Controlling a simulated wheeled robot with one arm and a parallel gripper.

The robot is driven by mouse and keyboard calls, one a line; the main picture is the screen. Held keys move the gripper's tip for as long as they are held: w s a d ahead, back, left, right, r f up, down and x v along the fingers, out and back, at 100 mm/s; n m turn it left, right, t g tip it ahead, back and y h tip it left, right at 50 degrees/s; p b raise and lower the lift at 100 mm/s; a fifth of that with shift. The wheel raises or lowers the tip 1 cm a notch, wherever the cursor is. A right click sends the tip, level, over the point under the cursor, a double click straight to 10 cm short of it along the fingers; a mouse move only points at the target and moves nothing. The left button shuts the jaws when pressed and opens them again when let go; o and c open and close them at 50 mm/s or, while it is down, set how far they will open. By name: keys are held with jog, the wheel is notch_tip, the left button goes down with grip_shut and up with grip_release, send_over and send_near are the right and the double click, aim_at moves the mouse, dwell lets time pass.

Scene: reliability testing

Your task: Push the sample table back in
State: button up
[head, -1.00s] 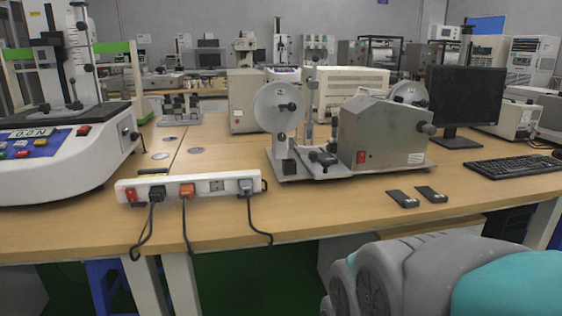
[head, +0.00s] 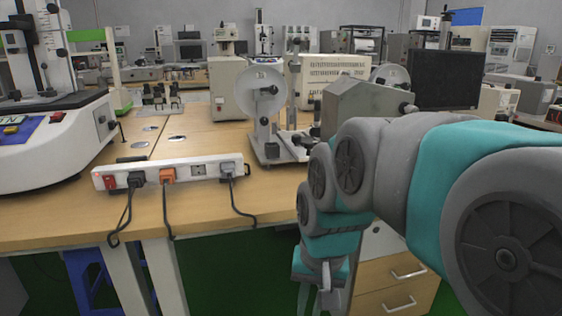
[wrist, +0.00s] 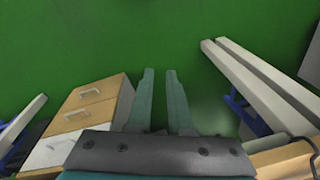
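I cannot tell for certain which part is the sample table. The grey metal machine with discs (head: 262,108) stands mid-table, its right part hidden behind my arm. A white tester with a blue panel (head: 45,140) stands at the left, cut by the picture edge. My gripper (wrist: 160,74) shows in the wrist view with two teal fingers apart, nothing between them, over green floor. In the head view my arm bends down in front of the table's front edge, with the gripper end low, partly cut off and apart from both machines.
A white power strip (head: 170,173) with hanging cords lies along the front of the wooden table (head: 215,205). A drawer cabinet (head: 385,283) stands below, close to my arm; it also shows in the wrist view (wrist: 95,108). White table legs (wrist: 262,88) and blue stool parts are nearby.

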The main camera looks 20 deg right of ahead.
jog(key=w+r+m, duration=0.1)
jog(key=w, duration=0.2)
jog(key=w+d+r+m+t+b, duration=0.1)
jog(key=w, duration=0.2)
jog(key=w+d+r+m+t+b, duration=0.1)
jog(key=w+r, duration=0.1)
jog(key=w, duration=0.1)
grip_shut()
jog(key=w+d+r+m+t+b, duration=0.55)
jog(key=w+d+r+m, duration=0.55)
jog(key=w+d+r, duration=0.4)
jog(key=shift+t+h, duration=0.3)
jog(key=shift+t, duration=0.05)
jog(key=x, duration=0.7)
jog(key=a+x, duration=0.1)
jog(key=x, duration=0.3)
jog(key=shift+w, duration=2.15)
jog(key=shift+w, duration=0.15)
